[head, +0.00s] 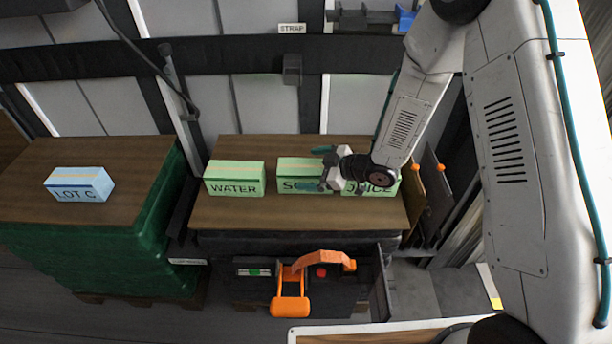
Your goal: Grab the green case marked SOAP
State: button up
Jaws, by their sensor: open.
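The green case marked SOAP (289,174) stands on a wooden-topped stand in the middle, with its last letters hidden behind my gripper. My gripper (322,170) is open at the right part of the SOAP case; I cannot tell whether it touches it. A green case marked WATER (234,179) stands to the left, apart from it. Another green case (384,187), its label partly hidden with "ICE" showing, stands to the right behind my wrist.
A blue case marked LOT C (79,184) sits on a green-wrapped pallet load (110,245) at left. An orange-handled machine (291,290) stands before the wooden top (290,216). Boards (428,190) lean at its right. A STRAP label (292,28) is on the back wall.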

jog(key=shift+a, duration=0.1)
jog(key=c, duration=1.7)
